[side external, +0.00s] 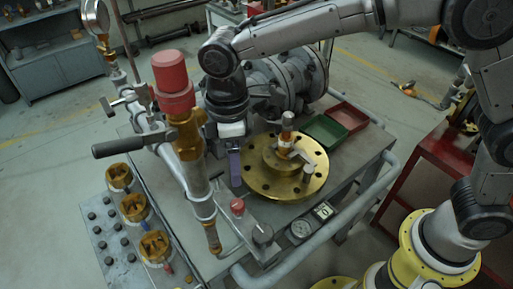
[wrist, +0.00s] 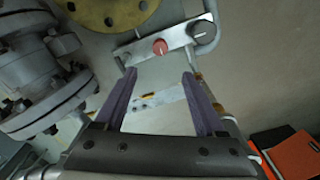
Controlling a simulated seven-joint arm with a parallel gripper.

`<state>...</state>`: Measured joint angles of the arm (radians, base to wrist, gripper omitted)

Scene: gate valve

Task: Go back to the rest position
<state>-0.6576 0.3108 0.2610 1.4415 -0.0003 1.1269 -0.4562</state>
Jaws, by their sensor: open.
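My gripper (side external: 235,182) points down in the side external view, above the bench top between the brass pipe assembly and the brass flange. Its purple fingers also show in the wrist view (wrist: 160,74), spread apart with nothing between them. The round brass flange (side external: 259,184) lies on the bench to the right of my gripper, with a small brass and grey fitting (side external: 287,143) at its middle. The grey flanged valve body (side external: 285,78) is behind, partly hidden by my arm. It also shows at the left of the wrist view (wrist: 40,85).
A red-capped brass pipe assembly (side external: 182,120) with a black-handled lever (side external: 118,148) stands close left. A metal bar carries a red knob (side external: 237,206) and a grey knob (side external: 262,234). Green (side external: 326,131) and red (side external: 349,115) trays sit at the back right. A gauge (side external: 301,229) lies at the front.

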